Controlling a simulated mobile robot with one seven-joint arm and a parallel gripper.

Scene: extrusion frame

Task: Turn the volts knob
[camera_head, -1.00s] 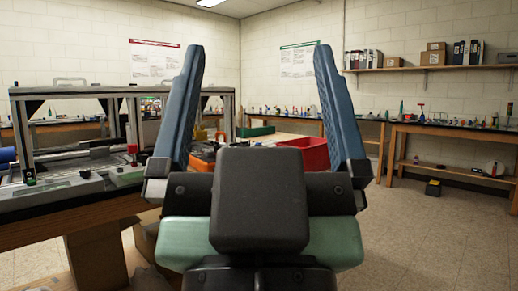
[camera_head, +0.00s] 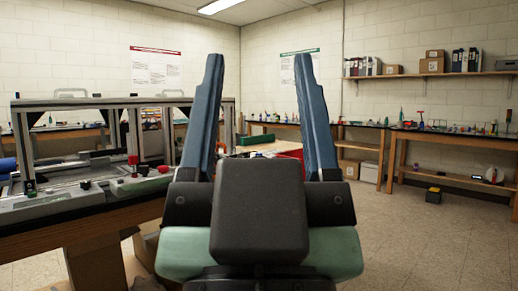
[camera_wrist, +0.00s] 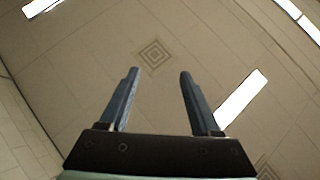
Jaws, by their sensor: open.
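My gripper (camera_head: 259,57) is raised in the middle of the head view, its two blue fingers apart and nothing between them. In the wrist view the open gripper (camera_wrist: 159,74) points towards the ceiling. Grey control boxes stand on the left bench: one (camera_head: 50,205) with small dark knobs, and another (camera_head: 140,186) with a red upright part (camera_head: 133,160). Their labels are too small to read, so I cannot tell which knob is the volts knob. The gripper is to the right of these boxes and touches none of them.
An extrusion frame (camera_head: 119,101) stands on the left bench (camera_head: 100,231). A red bin (camera_head: 290,153) is partly hidden behind my right finger. Side benches (camera_head: 455,134) and a shelf (camera_head: 430,74) line the walls. The floor at right (camera_head: 430,240) is open.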

